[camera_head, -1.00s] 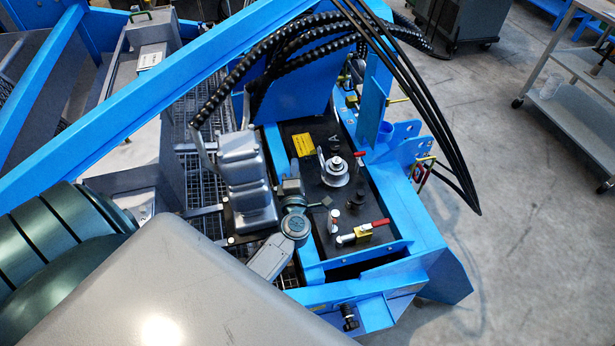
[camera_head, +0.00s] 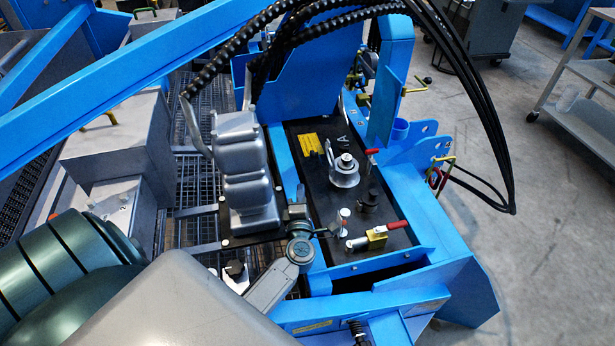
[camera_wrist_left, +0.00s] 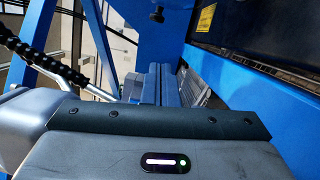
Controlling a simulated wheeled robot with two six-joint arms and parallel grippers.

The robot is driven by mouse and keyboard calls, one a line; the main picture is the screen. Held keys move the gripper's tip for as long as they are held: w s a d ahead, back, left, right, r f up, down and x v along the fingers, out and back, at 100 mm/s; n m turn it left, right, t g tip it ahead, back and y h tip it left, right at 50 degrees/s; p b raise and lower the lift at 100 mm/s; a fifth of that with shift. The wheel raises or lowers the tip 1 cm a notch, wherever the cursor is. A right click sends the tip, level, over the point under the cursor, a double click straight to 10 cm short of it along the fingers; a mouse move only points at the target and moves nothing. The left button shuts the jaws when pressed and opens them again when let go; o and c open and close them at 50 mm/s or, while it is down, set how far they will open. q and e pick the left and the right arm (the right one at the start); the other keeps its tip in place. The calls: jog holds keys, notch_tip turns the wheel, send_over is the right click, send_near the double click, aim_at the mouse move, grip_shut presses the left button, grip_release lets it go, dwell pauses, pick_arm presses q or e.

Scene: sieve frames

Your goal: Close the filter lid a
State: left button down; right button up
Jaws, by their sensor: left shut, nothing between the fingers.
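The letter A marks the black plate (camera_head: 310,145) inside a blue frame. Just below it stands a round silver fitting, apparently filter lid a (camera_head: 345,176), with a narrow knob and a thin silver piece rising at its left. I cannot tell how far open the lid is. My left gripper (camera_head: 297,193) is at the plate's left edge, beside the silver housing and apart from the lid. Its fingers also show in the left wrist view (camera_wrist_left: 165,85), shut and empty. The lid is not clear in that view. My right gripper is not in view.
A silver housing (camera_head: 245,180) with a bent tube stands left of my gripper. Black ribbed hoses (camera_head: 310,35) arch above. A red-handled valve (camera_head: 375,236) and small black caps sit on the plate. A blue beam (camera_head: 130,95) crosses the upper left.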

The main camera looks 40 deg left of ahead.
pick_arm(q)
jog(key=w+a, duration=0.2)
jog(key=w, duration=0.8)
jog(key=shift+w+a+r, duration=0.2)
jog(key=shift+a+r, duration=0.15)
jog(key=shift+r, duration=0.1)
jog(key=shift+r, duration=0.1)
